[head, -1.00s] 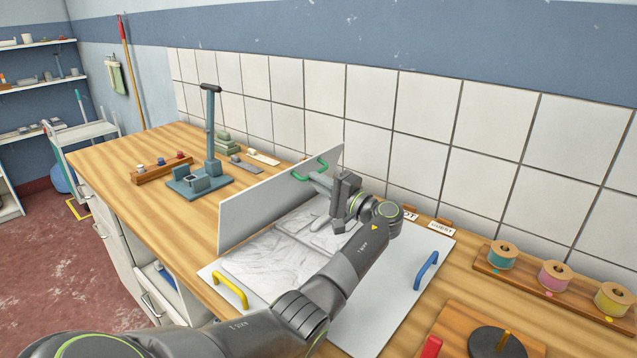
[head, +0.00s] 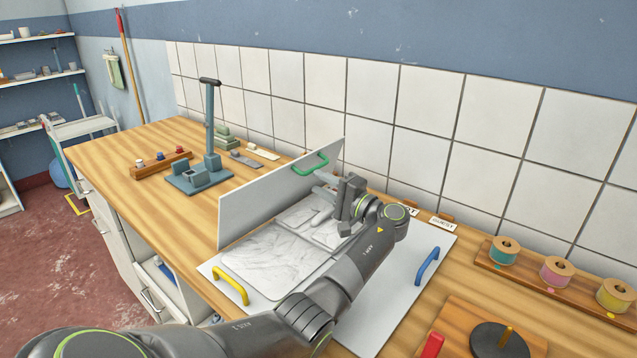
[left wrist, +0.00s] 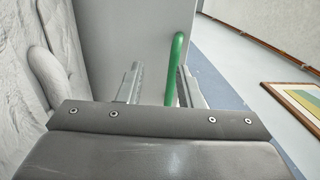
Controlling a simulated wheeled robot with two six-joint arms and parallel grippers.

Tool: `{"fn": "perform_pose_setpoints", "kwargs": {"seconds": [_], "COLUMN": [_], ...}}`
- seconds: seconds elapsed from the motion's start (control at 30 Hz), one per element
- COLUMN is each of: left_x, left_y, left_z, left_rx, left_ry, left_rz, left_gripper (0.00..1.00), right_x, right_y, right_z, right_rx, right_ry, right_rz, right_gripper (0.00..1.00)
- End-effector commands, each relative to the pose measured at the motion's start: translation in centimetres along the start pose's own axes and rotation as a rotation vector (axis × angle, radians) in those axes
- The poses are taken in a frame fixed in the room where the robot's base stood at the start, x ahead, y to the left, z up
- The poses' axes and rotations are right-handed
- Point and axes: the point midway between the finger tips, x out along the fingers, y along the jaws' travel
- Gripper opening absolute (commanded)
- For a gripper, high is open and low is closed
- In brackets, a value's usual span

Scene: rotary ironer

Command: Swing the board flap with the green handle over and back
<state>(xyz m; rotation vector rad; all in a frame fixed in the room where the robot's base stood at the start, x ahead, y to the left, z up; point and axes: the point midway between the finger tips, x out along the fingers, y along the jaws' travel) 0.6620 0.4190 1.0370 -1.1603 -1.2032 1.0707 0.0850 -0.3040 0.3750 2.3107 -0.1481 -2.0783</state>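The board flap (head: 265,203) stands up on edge from the white board. Its green handle (head: 311,164) is near the flap's upper right corner. My left gripper (head: 322,184) is just right of and below the handle in the head view. In the left wrist view its two fingers (left wrist: 159,88) are spread apart. The green handle (left wrist: 176,65) shows between them, closer to the right finger, and the flap's pale face (left wrist: 122,35) is behind. The fingers are not closed on the handle. My right gripper is in neither view.
The white board (head: 385,315) has a grey relief panel (head: 265,262), a yellow handle (head: 231,286) and a blue handle (head: 427,266). A teal stand (head: 209,130) is left of the flap. Spools (head: 505,250) are at right. The tiled wall is close behind.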

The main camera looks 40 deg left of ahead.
Motion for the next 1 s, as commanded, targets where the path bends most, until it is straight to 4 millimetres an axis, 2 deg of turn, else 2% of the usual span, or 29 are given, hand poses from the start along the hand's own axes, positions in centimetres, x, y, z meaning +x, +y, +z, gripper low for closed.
{"fn": "perform_pose_setpoints", "kwargs": {"seconds": [0.2, 0.4, 1.0], "left_x": [-3.9, -5.8, -5.9], "left_y": [0.0, -0.1, -0.5], "left_z": [0.0, 0.1, 0.1], "left_rx": [-0.003, -0.003, -0.004], "left_ry": [0.002, 0.0, 0.0], "left_rz": [0.0, -0.002, -0.003], "left_gripper": [0.32, 0.32, 0.32], "right_x": [0.6, 0.9, 0.7], "right_y": [-0.1, -0.1, 0.2], "right_z": [0.1, 0.1, 0.1], "right_rx": [0.0, 0.0, -0.001], "right_ry": [0.0, 0.0, 0.0], "right_rz": [0.0, 0.0, 0.003], "right_gripper": [0.0, 0.0, 0.0]}}
